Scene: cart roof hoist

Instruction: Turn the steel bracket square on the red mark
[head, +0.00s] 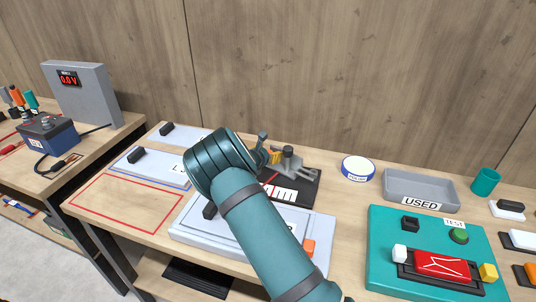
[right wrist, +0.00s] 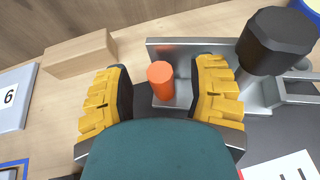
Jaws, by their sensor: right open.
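The steel bracket (right wrist: 215,48) is a grey metal piece with an upright back wall, seen in the right wrist view. An orange round peg (right wrist: 161,80) stands at its near side. In the head view a grey metal part (head: 308,171) shows on a black plate, partly hidden by my arm. A short red line (head: 270,178) shows on that plate. My right gripper (right wrist: 161,88) is open, its yellow-padded fingers on either side of the peg with gaps. It also shows in the head view (head: 274,157). My left gripper is out of view.
A black-knobbed part (right wrist: 277,42) stands close right of the right finger. A wooden block (right wrist: 80,53) lies left of the gripper. A grey USED tray (head: 420,188), a white-and-blue round dish (head: 357,168) and a teal test box (head: 385,225) stand to the right. A red-outlined area (head: 125,203) is bare.

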